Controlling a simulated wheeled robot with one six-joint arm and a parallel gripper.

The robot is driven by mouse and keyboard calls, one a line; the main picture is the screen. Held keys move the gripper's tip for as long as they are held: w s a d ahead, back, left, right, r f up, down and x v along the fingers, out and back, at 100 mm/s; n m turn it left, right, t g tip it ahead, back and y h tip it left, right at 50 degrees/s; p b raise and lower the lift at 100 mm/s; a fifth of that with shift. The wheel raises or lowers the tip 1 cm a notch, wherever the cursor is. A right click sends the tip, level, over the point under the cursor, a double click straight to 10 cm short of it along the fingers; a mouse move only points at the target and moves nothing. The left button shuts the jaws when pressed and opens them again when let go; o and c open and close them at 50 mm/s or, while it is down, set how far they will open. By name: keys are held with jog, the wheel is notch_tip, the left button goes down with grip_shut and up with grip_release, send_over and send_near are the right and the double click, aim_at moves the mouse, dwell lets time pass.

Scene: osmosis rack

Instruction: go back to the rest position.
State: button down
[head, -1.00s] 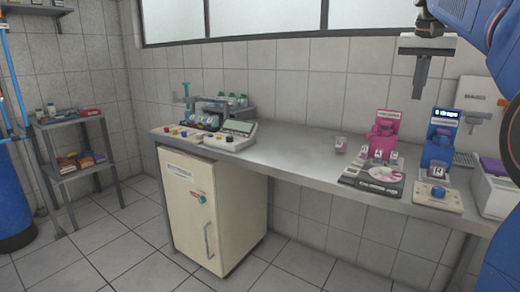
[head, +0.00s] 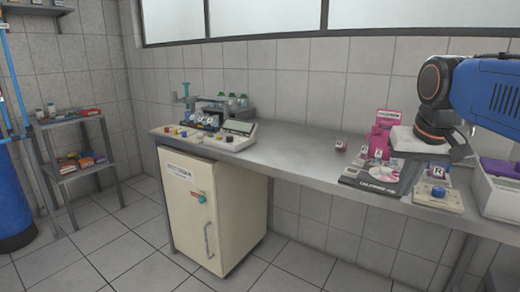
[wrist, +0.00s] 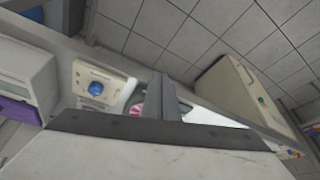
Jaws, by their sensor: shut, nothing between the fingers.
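My gripper (wrist: 165,92) shows in the wrist view with its two dark fingers together and nothing between them. In the head view my blue arm is folded over the right end of the steel bench (head: 290,158). There the fingertips are not clearly visible, and the arm hides much of what stands behind it. The wrist view is tilted and looks past the fingers towards the bench and the floor. The fingers appear apart from everything on the bench.
A pink device (head: 383,130), a dark disc-topped unit (head: 380,178) and a blue-knobbed box (head: 438,196) stand at the right of the bench. A cream cabinet (head: 205,215) stands below. The bench middle is clear.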

jog(key=s+a+f+n, duration=0.1)
jog(key=s+a+f, duration=0.1)
jog(key=s+f, duration=0.5)
jog(key=s+a+f+n, duration=0.1)
jog(key=s+a+f, duration=0.1)
jog(key=s+f, duration=0.5)
notch_tip(320, 180, down, 6)
jog(key=shift+f+t+y, duration=0.1)
jog(key=shift+t+y, duration=0.2)
jog(key=shift+y, duration=0.1)
